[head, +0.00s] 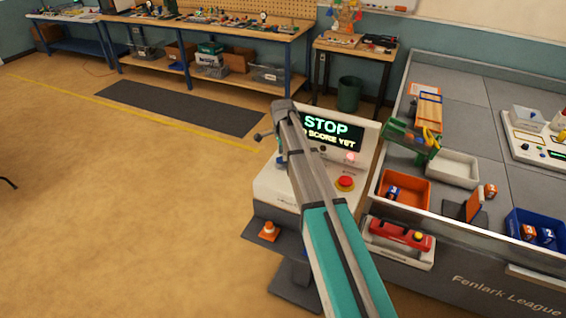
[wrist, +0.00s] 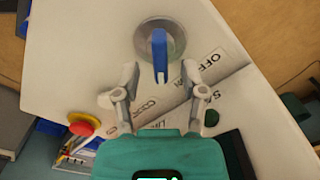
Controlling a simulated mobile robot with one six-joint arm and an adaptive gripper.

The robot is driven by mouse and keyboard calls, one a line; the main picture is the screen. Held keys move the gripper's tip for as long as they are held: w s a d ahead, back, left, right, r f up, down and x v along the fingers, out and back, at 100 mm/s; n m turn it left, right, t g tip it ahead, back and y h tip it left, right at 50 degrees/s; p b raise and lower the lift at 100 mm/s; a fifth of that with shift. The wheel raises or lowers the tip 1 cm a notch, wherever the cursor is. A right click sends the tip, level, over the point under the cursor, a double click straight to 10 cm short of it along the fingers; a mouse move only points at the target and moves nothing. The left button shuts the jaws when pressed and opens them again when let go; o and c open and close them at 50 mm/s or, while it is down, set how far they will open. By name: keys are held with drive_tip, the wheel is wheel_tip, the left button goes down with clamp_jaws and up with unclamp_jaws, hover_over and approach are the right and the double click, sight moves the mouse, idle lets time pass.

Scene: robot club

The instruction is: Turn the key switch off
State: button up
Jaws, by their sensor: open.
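The key switch (wrist: 147,33) is a round grey metal disc on the white console panel, with a blue key (wrist: 160,55) standing out of it. My gripper (wrist: 160,70) is open in the wrist view, one finger on each side of the key's lower end, with gaps visible. A printed label reading OFF is on the panel to the right of the key. In the head view my arm crosses the console (head: 268,188) and hides the key switch. My gripper is at the console's left, largely hidden behind my wrist.
The console has a lit screen (head: 335,130) reading STOP and a red emergency button (head: 345,183), also in the wrist view (wrist: 82,124). A grey field table with bins (head: 405,190) is at right. Floor at left is clear.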

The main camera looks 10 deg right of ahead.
drive_tip(key=shift+f+b, duration=0.85)
drive_tip(key=shift+f, duration=0.25)
clamp_jaws()
